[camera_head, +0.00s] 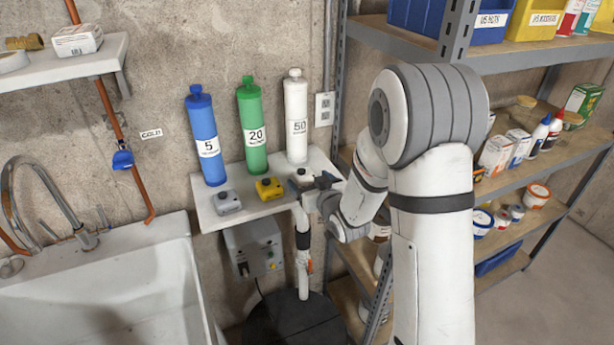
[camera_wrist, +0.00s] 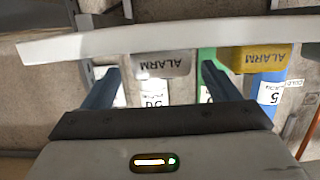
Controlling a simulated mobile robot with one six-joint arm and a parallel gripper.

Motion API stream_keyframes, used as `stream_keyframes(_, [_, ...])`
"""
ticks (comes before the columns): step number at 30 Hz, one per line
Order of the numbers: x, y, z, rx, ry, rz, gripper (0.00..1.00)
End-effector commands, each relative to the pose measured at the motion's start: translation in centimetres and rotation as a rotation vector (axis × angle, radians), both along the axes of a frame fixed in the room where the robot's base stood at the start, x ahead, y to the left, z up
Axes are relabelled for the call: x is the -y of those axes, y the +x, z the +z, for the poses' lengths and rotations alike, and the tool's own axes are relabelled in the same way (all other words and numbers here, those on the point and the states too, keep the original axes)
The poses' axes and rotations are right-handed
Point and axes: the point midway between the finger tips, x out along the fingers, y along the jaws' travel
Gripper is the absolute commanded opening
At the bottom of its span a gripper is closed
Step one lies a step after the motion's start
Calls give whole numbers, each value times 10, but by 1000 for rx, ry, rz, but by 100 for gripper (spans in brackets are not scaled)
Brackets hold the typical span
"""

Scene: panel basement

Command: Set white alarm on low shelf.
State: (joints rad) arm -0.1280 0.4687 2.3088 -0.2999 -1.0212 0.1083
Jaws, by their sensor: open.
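The white alarm (camera_head: 303,176) stands on the small white wall ledge (camera_head: 232,219), in front of the white cylinder marked 50 (camera_head: 296,118). My gripper (camera_head: 314,184) is open at the ledge's right front and partly hides the alarm. In the wrist view, which looks upside down, the white alarm (camera_wrist: 162,65) shows between the two blue fingers. I cannot tell whether the fingers reach around it or stop just short. A grey alarm (camera_head: 226,202) and a yellow alarm (camera_head: 269,188) stand to its left. A metal rack with a low shelf (camera_head: 505,232) is at right.
A blue cylinder (camera_head: 204,138) and a green cylinder (camera_head: 252,128) stand behind the other alarms. A grey box (camera_head: 254,247) is under the ledge. A sink (camera_head: 110,285) is at left. The rack's low shelf holds several tubs, with some bare board.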

Motion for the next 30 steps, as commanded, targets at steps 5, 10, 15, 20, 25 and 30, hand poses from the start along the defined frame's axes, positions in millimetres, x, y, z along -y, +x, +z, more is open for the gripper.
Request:
stream_keyframes(5, [-11, 22, -3, -2, 0, 4, 82])
stream_keyframes(10, [-16, 37, -7, 0, 0, 3, 82])
stream_keyframes(15, [-18, 38, -8, 0, 0, 3, 82])
stream_keyframes(20, [-18, 38, -8, 0, -1, 4, 76])
stream_keyframes(25, [-18, 38, -8, -1, -1, 5, 62])
stream_keyframes(30, [-19, 38, -8, -1, -1, 5, 48])
